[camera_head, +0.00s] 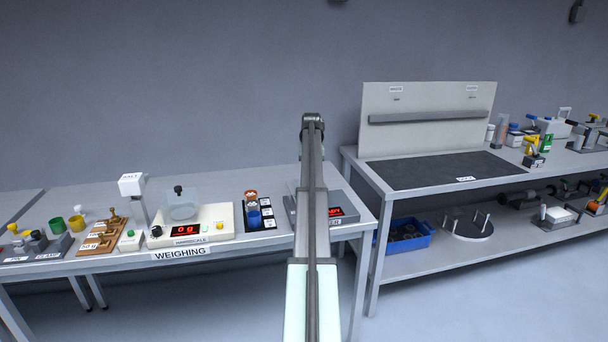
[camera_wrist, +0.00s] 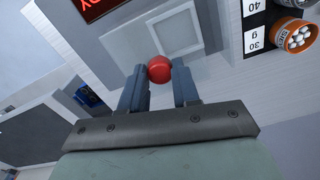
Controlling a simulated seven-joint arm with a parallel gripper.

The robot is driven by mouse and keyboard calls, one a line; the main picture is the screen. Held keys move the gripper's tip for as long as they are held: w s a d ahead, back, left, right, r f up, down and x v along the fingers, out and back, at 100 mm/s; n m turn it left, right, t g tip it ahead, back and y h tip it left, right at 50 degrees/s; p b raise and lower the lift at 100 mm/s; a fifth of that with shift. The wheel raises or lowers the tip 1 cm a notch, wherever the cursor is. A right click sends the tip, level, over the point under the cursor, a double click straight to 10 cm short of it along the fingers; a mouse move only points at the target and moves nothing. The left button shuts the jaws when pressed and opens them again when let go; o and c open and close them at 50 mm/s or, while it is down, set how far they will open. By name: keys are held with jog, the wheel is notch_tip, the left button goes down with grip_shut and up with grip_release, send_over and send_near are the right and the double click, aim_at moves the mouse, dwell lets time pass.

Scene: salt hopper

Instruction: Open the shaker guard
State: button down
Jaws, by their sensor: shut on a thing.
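My gripper (camera_wrist: 160,88) is shut on a small red knob (camera_wrist: 160,68) in the wrist view, with one finger on each side of it. Just beyond the knob is a pale square panel with a raised frame (camera_wrist: 178,35), which appears to be the shaker guard. I cannot tell whether the guard is open or shut. A red display (camera_wrist: 100,6) shows at the panel's upper left. In the head view the grey machine with a red display (camera_head: 346,208), seemingly the shaker, is largely hidden behind my arm. My gripper is hidden there too.
A scale reading 0 g (camera_head: 190,230) stands left of the machine, beside a rack with a blue cup (camera_head: 254,219). In the wrist view an orange jar of white pellets (camera_wrist: 296,38) is close at right.

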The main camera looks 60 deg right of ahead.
jog(key=s+d, duration=0.6)
jog(key=shift+d, duration=0.1)
jog(key=c, duration=0.8)
grip_release()
notch_tip(320, 180, up, 14)
jog(key=shift+f, duration=0.1)
dwell(0.3)
